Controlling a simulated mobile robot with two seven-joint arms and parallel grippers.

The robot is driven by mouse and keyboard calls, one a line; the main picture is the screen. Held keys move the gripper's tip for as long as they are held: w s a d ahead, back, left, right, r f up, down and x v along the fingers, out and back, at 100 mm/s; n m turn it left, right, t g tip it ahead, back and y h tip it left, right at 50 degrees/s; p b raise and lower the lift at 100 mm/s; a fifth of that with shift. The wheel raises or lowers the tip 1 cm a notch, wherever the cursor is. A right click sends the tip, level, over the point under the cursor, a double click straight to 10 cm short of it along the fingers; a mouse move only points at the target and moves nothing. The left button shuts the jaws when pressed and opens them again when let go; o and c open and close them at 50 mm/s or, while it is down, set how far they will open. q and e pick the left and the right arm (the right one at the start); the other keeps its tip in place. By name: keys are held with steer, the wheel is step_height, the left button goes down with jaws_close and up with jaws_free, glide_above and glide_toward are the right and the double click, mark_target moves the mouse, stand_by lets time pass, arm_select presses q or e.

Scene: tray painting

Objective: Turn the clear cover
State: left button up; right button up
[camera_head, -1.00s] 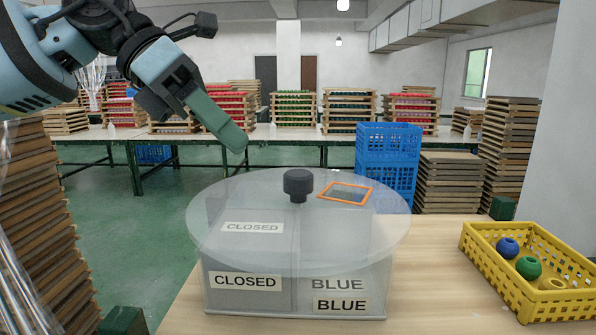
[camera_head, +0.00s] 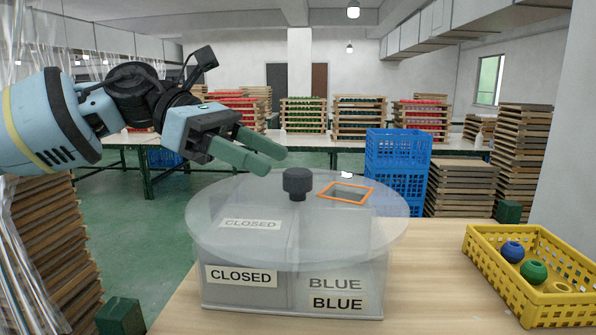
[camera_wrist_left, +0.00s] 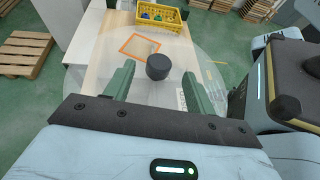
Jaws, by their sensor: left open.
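The clear cover (camera_head: 240,238) is a round translucent disc lying on a clear box (camera_head: 240,297) on the table. A black knob (camera_head: 297,184) stands at its middle. An orange-framed opening (camera_head: 346,194) is at its back right, over the side labelled BLUE (camera_head: 337,303); the left side is labelled CLOSED (camera_head: 240,276). My left gripper (camera_head: 277,153) is open, above and just left of the knob. In the left wrist view the knob (camera_wrist_left: 158,67) shows beyond and between the open fingers, not touched. My right gripper is not in view.
A yellow basket (camera_head: 482,268) with blue, green and yellow balls stands at the table's right. Blue crates (camera_head: 398,165) and wooden stacks (camera_head: 462,188) stand behind. A tall stack of wooden trays (camera_head: 45,235) is at the left. The tabletop between box and basket is clear.

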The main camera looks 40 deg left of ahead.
mark_target(296, 171)
arm_select(q)
steer(key=x, duration=0.5)
steer(key=shift+w+d+f, duration=0.15)
steer(key=shift+d+f, duration=0.05)
steer(key=shift+d, duration=0.1)
jaws_close()
